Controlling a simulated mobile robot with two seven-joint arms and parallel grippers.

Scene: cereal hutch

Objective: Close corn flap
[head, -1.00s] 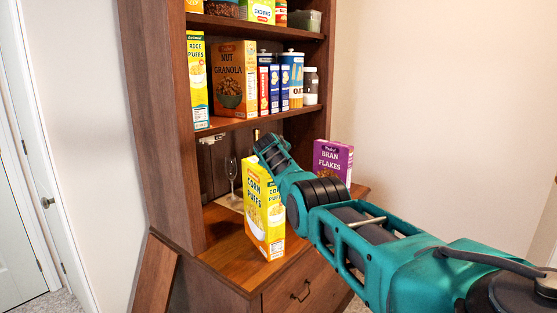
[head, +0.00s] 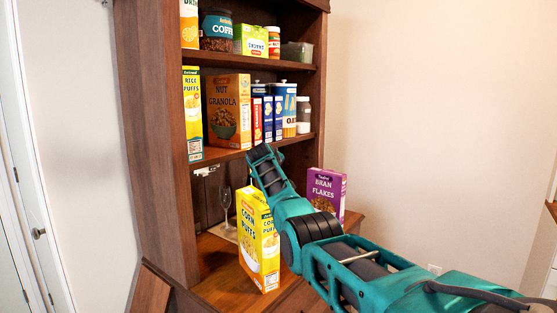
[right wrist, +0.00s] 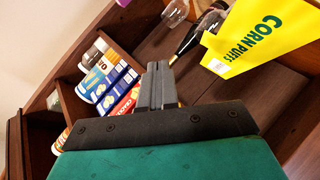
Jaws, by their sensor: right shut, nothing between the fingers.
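The yellow corn puffs box (head: 259,245) stands upright on the hutch counter in the head view. It also shows in the right wrist view as a yellow panel (right wrist: 262,38) at upper right. I cannot make out how its top flaps lie. My left gripper is not in view.
A purple bran flakes box (head: 326,193) stands right of the arm. Shelves above hold a nut granola box (head: 229,110) and other groceries.

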